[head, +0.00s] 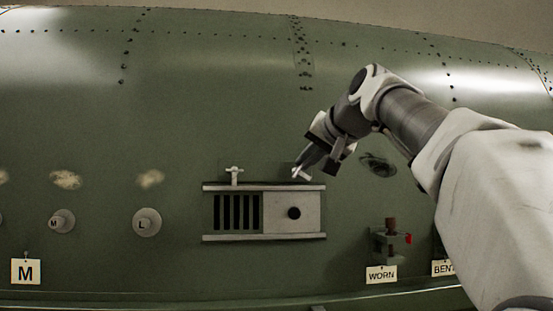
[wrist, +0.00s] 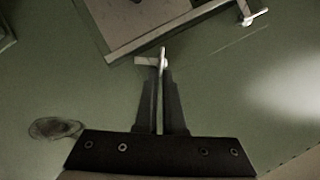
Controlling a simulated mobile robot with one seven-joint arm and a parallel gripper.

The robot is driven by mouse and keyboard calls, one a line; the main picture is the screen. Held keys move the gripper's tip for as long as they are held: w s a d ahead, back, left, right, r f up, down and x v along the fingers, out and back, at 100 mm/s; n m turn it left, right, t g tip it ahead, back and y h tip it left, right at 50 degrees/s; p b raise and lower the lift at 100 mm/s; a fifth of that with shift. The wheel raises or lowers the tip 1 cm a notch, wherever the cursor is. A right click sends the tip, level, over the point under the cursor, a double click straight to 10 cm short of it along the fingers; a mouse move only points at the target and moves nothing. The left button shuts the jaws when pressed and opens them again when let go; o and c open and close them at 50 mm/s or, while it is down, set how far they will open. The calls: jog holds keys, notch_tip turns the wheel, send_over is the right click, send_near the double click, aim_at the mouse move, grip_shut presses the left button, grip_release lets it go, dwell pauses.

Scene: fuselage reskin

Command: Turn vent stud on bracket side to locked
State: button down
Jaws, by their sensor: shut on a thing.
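The vent (head: 291,213) on the green fuselage skin has a slotted left half and a plain sliding plate with a dark round knob. Two pale winged studs sit along its top rail. The right stud (head: 300,174), on the side of the brackets, is partly hidden by my gripper (head: 304,167). In the wrist view my gripper (wrist: 162,75) has its two dark fingers closed around one wing of that stud (wrist: 146,62). Another wing points left, outside the fingers. The left stud (head: 233,175) stands free, and also shows in the wrist view (wrist: 250,17).
A bracket (head: 389,240) above a WORN label (head: 381,275) is at lower right, near a BENT label (head: 442,268) partly hidden by my arm. The skin above the vent is clear.

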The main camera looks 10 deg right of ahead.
jog(key=m+y+b, duration=0.1)
jog(key=m, duration=0.1)
jog(key=d+f+m+t+y+b, duration=0.1)
jog(key=m, duration=0.1)
jog(key=m+b, duration=0.1)
jog(key=f+m+t+y+b, duration=0.1)
jog(key=m, duration=0.1)
jog(key=shift+d, duration=0.1)
jog(key=shift+f+m+t+y+b, duration=0.1)
jog(key=shift+m+t+y+b, duration=0.35)
jog(key=shift+m+b, duration=0.35)
jog(key=shift+m, duration=0.3)
jog(key=c, duration=1)
grip_release()
jog(key=b+v, duration=0.3)
jog(key=v, duration=1.4)
jog(key=shift+s+d, duration=0.1)
jog(key=shift+s, duration=0.1)
